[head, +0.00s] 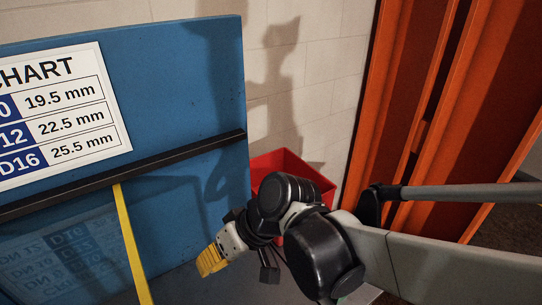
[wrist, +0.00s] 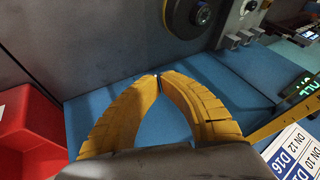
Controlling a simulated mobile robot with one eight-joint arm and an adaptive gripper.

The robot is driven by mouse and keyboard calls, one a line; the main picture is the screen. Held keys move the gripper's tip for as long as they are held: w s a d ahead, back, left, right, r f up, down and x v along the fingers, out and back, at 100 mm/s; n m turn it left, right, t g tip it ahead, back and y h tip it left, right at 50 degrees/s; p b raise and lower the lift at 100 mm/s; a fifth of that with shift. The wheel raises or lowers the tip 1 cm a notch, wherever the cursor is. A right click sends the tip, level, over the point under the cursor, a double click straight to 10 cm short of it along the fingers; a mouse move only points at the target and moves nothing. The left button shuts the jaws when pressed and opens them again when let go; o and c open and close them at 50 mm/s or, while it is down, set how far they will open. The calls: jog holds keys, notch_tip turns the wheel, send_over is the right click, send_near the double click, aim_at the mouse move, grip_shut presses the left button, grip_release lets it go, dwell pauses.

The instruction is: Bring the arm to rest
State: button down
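My gripper (head: 211,261) has yellow fingers and hangs in front of the blue panel, low in the middle of the head view. In the wrist view its two curved, ribbed fingers (wrist: 159,78) meet at the tips. I see nothing held between them. My arm, with black joints and grey links, comes in from the right of the head view and bends down to the gripper. No hose shows clearly in either view.
A red bin (head: 282,163) stands behind my arm, also at the wrist view's left (wrist: 28,130). A blue panel (head: 190,90) carries a size chart (head: 62,112) and a black rail. Orange uprights (head: 400,90) stand right. A grey machine (wrist: 100,45) fills the wrist view's top.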

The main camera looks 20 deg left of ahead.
jog(key=w+d+f+m+t+h+b, duration=0.1)
jog(key=w+d+m+t+b, duration=0.2)
jog(key=d, duration=0.6)
jog(key=w+d+f+m+t+h+b, duration=0.15)
jog(key=w+d, duration=0.25)
jog(key=d, duration=0.6)
jog(key=s+d+f+m+t+h+b, duration=0.1)
jog(key=d+m+t+h+b, duration=0.1)
jog(key=d, duration=0.9)
jog(key=d+f+m+t+h+b, duration=0.1)
jog(key=d+m, duration=0.3)
jog(key=d, duration=0.6)
jog(key=shift+s+d+f+m+t+h+b, duration=0.25)
jog(key=shift+s+d+m+t+h+b, duration=0.15)
jog(key=shift+h, duration=0.45)
